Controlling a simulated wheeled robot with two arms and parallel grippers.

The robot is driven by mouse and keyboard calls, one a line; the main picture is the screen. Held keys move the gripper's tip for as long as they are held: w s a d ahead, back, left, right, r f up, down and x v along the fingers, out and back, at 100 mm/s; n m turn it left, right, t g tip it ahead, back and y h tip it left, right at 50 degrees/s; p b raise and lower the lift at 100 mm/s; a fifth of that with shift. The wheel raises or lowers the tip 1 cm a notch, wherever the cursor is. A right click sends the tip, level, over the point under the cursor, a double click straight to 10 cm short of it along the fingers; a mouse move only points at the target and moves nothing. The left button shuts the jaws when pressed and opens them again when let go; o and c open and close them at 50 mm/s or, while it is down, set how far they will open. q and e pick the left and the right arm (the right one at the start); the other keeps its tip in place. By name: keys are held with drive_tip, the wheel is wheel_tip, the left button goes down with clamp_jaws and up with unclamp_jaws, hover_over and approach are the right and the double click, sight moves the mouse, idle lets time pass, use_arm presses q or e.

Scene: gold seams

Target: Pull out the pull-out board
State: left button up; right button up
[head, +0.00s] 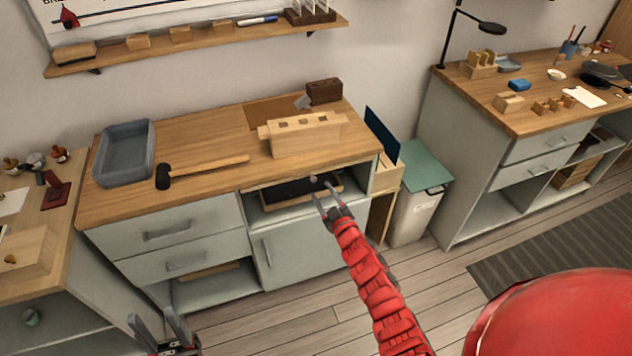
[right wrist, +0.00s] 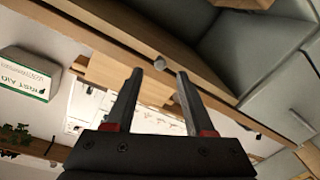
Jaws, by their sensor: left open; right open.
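The pull-out board (right wrist: 130,40) appears as a wooden strip at the front edge of the middle workbench in the right wrist view. A small grey round knob (right wrist: 160,62) is on it, and the knob shows in the head view (head: 320,178) just under the worktop. The board looks pushed in. My right gripper (head: 321,190) is open in front of the knob; in the right wrist view its fingers (right wrist: 158,75) point at the knob, one on each side. I cannot tell if they touch it. My left gripper (head: 153,318) is open and empty, low at the left.
The worktop (head: 215,140) holds a grey tray (head: 124,153), a mallet (head: 200,168) and a wooden block (head: 305,135). An open compartment with a dark tray (head: 298,192) is below the knob. A bin (head: 415,210) stands to the right. The floor in front is clear.

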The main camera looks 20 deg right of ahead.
sight(314, 181)
drive_tip(key=shift+w+a, duration=0.2)
drive_tip(key=shift+w, duration=1.05)
drive_tip(key=shift+w+a, duration=0.15)
drive_tip(key=shift+w, duration=1.05)
drive_tip(key=shift+c, duration=0.3)
clamp_jaws()
